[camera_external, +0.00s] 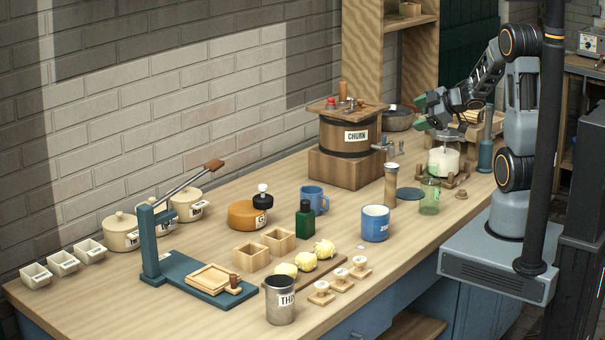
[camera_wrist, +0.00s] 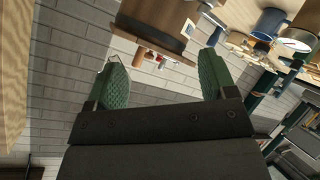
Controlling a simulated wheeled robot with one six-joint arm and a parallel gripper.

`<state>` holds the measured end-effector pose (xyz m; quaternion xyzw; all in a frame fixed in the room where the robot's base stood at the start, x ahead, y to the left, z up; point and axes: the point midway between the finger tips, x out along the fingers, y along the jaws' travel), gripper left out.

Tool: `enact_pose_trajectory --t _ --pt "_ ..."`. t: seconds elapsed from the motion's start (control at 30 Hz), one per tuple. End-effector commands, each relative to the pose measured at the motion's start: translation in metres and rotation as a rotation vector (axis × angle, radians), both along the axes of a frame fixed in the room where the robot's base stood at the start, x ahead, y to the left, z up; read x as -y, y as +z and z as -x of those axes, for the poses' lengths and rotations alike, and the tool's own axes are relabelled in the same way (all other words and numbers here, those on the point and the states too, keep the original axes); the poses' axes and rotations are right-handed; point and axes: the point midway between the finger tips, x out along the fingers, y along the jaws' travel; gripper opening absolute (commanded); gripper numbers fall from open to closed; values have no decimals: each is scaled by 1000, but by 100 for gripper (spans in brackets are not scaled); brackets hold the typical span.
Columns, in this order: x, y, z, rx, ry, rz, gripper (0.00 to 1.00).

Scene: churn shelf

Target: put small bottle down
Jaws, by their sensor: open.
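My gripper (camera_external: 430,110) is raised at the back right, above a glass jar with white contents (camera_external: 443,161) and right of the churn (camera_external: 348,150). It is well apart from the bottle. In the wrist view my gripper (camera_wrist: 164,76) has its two green pads wide apart with nothing between them. I cannot make out the small bottle in the wrist view.
A teal lever press (camera_external: 195,280) is at the front left. Table surface is bare near the back wall, left of the churn.

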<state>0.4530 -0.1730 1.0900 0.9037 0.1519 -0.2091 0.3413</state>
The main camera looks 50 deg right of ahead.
Motion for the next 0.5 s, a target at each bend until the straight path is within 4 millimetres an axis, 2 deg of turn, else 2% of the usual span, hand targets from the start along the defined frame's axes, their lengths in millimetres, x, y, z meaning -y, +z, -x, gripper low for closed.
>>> enact_pose_trajectory --t 0.03,0.1,0.2,0.37,0.5 --pt "-5 18 -7 24 -92 35 78" --pt "-7 37 -9 30 -245 53 78" --pt "-17 54 3 -4 -441 24 78" --pt "-54 56 44 -163 -651 -112 78" --pt "-99 46 85 -358 -713 -246 78"
